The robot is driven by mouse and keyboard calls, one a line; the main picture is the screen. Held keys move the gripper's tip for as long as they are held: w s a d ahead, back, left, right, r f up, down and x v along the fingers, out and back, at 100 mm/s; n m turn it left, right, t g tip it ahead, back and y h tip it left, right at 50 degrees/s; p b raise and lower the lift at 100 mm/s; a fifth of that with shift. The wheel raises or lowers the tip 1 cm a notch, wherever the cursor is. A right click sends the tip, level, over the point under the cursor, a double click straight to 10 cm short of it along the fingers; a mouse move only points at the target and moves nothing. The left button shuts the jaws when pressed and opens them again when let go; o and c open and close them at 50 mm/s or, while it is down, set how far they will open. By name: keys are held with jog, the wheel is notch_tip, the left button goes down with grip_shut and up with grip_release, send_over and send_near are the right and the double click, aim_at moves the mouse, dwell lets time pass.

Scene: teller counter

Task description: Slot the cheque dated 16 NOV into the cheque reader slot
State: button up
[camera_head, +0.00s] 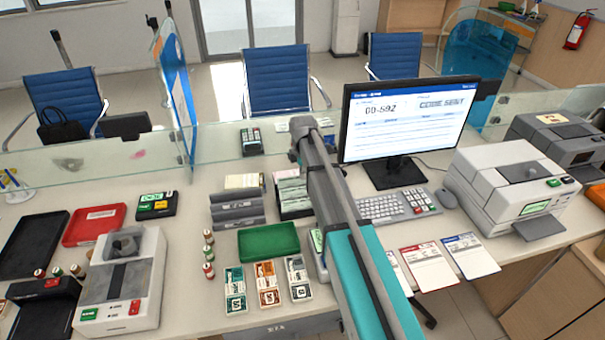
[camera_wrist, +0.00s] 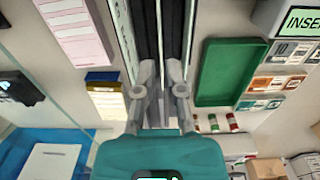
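My gripper (camera_wrist: 166,68) points down over the counter in the wrist view. Its fingertips are close together over dark slotted holders, with thin pale edges running between and beside them. I cannot tell whether they pinch a cheque. In the head view my arm hides the gripper. Pale greenish cheques (camera_head: 292,184) stand in a dark holder just left of my arm. No date is readable. A small device with a green-lit screen (camera_head: 317,240), mostly behind my arm, may be the cheque reader. Its screen (camera_wrist: 302,20) shows "INSERT" in the wrist view; its slot is hidden.
A green tray (camera_head: 268,243) and banknote stacks (camera_head: 268,284) lie in front of the grey holders (camera_head: 238,209). A monitor (camera_head: 405,122), keyboard (camera_head: 395,206) and printer (camera_head: 510,185) stand right of my arm. A glass screen (camera_head: 90,165) runs along the counter's far side.

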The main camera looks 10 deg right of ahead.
aim_at(302, 190)
jog(key=shift+f+b, duration=3.95)
jog(key=shift+f, duration=0.25)
grip_shut()
jog(key=shift+r, duration=0.15)
jog(key=shift+r+p, duration=5.6)
jog(key=shift+p, duration=0.15)
jog(key=shift+s, duration=0.1)
